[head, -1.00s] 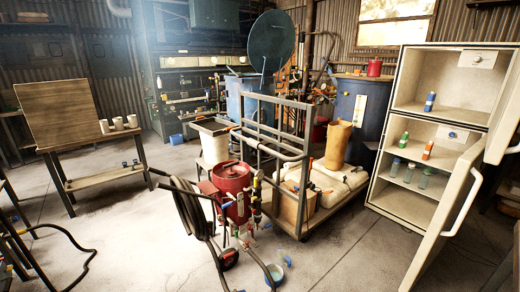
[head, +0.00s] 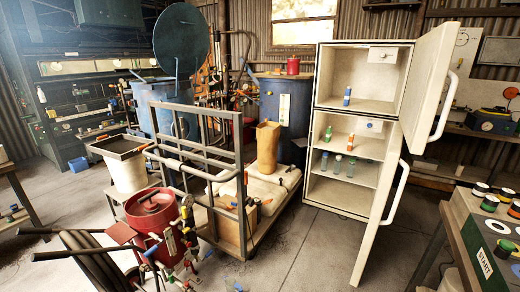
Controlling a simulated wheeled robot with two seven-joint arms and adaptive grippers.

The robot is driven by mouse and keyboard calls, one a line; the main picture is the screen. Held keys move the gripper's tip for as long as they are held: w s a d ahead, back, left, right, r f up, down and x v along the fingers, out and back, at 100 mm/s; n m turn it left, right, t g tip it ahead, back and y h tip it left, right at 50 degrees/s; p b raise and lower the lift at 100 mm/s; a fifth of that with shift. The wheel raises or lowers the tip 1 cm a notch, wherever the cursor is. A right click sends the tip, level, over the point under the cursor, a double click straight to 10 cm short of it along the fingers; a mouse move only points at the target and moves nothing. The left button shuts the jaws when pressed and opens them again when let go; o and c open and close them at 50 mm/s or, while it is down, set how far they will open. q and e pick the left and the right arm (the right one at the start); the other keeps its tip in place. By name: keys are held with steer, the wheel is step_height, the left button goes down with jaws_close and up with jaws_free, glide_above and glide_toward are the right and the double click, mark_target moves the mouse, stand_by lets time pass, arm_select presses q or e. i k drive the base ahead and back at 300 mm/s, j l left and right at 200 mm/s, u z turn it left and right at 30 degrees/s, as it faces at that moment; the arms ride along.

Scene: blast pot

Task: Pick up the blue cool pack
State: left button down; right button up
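A small upright blue item (head: 347,97) with a pale band stands on the floor of the upper compartment of the open white fridge (head: 317,190). It may be the blue cool pack; it is too small to tell. Several small bottles stand in the lower compartment: a green one (head: 328,134) and an orange one (head: 350,142) on the upper shelf, and bluish ones (head: 337,164) on the shelf below. Both fridge doors, upper (head: 430,80) and lower (head: 378,225), stand open to the right. Neither of my grippers is in view.
A red blast pot (head: 152,215) and a metal cart (head: 240,170) with pale sacks (head: 225,187) stand left of the fridge. A green-topped bench (head: 480,245) marked START is at right. Grey floor (head: 310,255) is clear before the fridge, with small blue bits near the cart.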

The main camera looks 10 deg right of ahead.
mark_target(348, 92)
steer(key=i+z, duration=0.75)
steer(key=i, duration=0.15)
steer(key=i+z, duration=0.35)
steer(key=i, duration=0.45)
steer(key=i+j+z, duration=0.2)
steer(key=i, duration=0.8)
steer(key=i+j, duration=0.25)
steer(key=i, duration=0.2)
steer(key=i+j, duration=0.25)
steer(key=i, duration=0.2)
